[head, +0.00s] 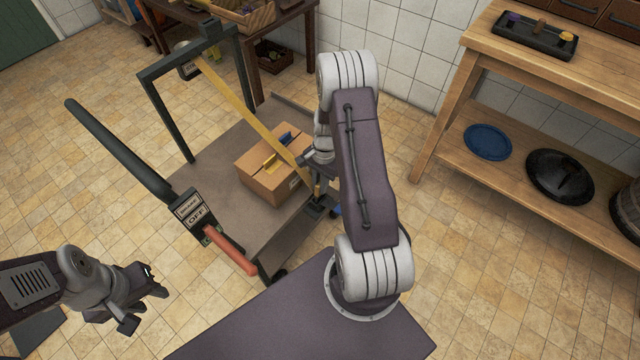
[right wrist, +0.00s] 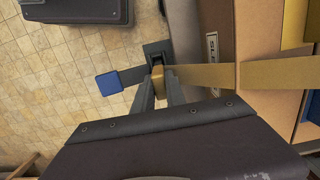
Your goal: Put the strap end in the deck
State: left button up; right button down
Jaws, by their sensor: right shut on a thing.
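The yellow strap (head: 240,105) runs from a reel (head: 187,62) on the cart's frame down across a cardboard box to the near right edge of the deck (head: 215,165). My right gripper (head: 317,180) is shut on the strap end, which also shows between its fingertips in the right wrist view (right wrist: 157,76). The end is at a dark fitting (right wrist: 158,50) on the deck edge, with a blue-tipped bar beside it; I cannot tell whether it is inside. My left gripper (head: 148,290) is empty with its fingers apart, left of the cart.
The cardboard box (head: 273,170) sits on the deck under the strap. A lever with an OFF plate (head: 195,210) and a red handle (head: 232,250) stand at the deck's near left. A wooden bench (head: 500,130) is at the right. Tiled floor is clear between.

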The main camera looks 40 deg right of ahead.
jog(key=shift+w+f, duration=0.1)
jog(key=shift+f, duration=0.45)
jog(key=c, duration=1.3)
grip_release()
jog(key=shift+d, duration=0.1)
jog(key=r, duration=0.3)
jog(key=r+p, duration=0.1)
jog(key=r, duration=0.2)
jog(key=d+r+p, duration=0.1)
jog(key=r, duration=0.2)
jog(key=shift+w, duration=0.1)
